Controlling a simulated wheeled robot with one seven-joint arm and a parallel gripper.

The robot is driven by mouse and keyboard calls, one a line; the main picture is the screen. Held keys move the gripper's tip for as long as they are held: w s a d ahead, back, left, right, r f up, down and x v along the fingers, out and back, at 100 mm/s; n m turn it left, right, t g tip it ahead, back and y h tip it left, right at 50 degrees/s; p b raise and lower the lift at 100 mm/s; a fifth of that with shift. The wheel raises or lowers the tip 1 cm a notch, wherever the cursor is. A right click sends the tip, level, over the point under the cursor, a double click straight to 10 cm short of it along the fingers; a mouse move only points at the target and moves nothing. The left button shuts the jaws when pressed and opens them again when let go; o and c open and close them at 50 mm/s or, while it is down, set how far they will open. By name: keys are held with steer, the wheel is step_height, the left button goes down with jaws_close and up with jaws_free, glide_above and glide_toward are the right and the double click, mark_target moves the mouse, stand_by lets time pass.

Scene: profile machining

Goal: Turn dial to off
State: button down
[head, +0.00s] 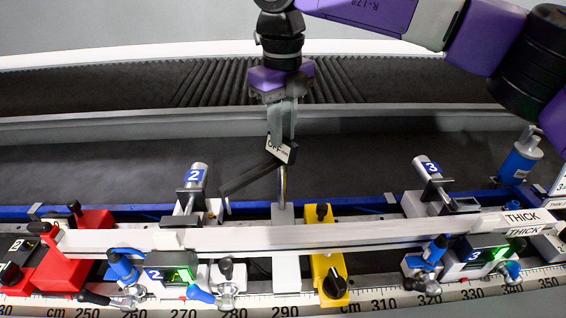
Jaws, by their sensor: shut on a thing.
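My gripper (281,136) points down at the upper middle of the head view. Its grey fingers are shut on the top end of a black bar-shaped handle (252,176). A white label reading OFF (279,149) sits on that end, just below the fingertips. The bar slants down to the left, and a thin metal post (282,187) stands beneath its upper end. A black dial (334,284) is on the front of a yellow block (326,262), to the lower right and apart from my gripper. The dial's markings are too small to read.
A long pale metal profile (370,236) lies across the fixtures, marked THICK at right. A red block (62,264) is at left. Clamps numbered 2 (196,177) and 3 (428,167) stand behind the profile. A ruler (385,303) runs along the front.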

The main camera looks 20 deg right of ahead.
steer(key=m, duration=0.3)
steer(key=shift+s+a+m, duration=0.1)
steer(key=shift+m, duration=0.2)
steer(key=shift+f, duration=0.1)
steer(key=m+b, duration=0.1)
steer(key=m, duration=0.3)
steer(key=c, duration=1.3)
jaws_free()
steer(key=shift+r, duration=0.2)
